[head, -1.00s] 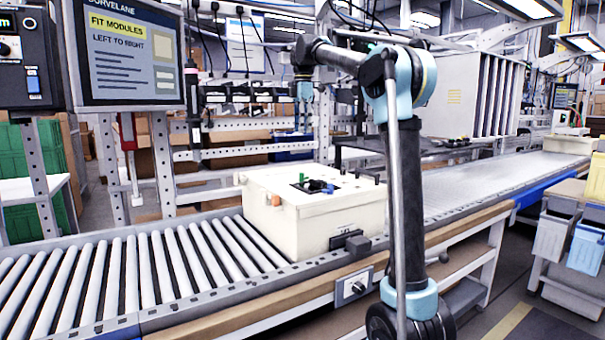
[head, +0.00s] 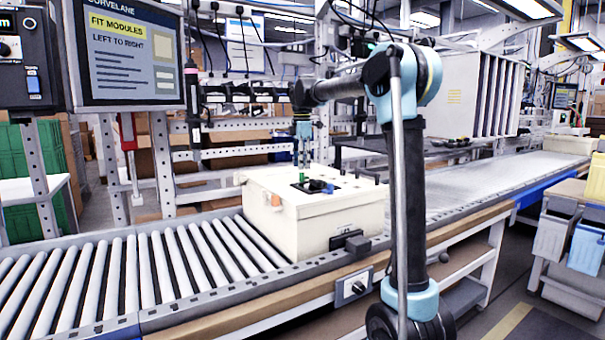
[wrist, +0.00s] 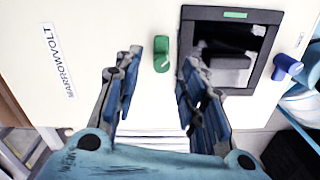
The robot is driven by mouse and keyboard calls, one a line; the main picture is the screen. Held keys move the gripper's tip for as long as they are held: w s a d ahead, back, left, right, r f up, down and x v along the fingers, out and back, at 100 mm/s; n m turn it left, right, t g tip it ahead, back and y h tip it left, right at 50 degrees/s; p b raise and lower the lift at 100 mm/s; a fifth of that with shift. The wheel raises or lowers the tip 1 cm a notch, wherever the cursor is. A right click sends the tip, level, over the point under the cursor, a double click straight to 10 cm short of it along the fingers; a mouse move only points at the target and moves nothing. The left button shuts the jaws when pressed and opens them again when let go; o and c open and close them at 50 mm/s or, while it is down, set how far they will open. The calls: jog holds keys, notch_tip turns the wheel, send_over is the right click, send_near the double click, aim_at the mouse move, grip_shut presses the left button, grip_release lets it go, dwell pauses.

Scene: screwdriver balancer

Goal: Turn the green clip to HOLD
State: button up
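The green clip (wrist: 161,53) stands on the top face of a cream box (head: 345,210), left of a dark square recess. In the head view the clip (head: 301,177) is small, just below my gripper. My gripper (wrist: 158,80) is open and empty, its blue-padded fingers apart on the left and right of the clip in the wrist view. In the head view my gripper (head: 303,157) hangs pointing down over the box. No HOLD mark is readable; whether the fingers touch the clip cannot be told.
The dark-framed recess (wrist: 273,60) and a blue knob (wrist: 287,67) are to the right of the clip. The box sits on a roller conveyor (head: 130,275). An orange piece (head: 276,199) is on its left side. A screen (head: 130,55) stands at the left.

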aim_at(304, 177)
jog(key=shift+f, duration=1.8)
jog(key=shift+c, duration=0.3)
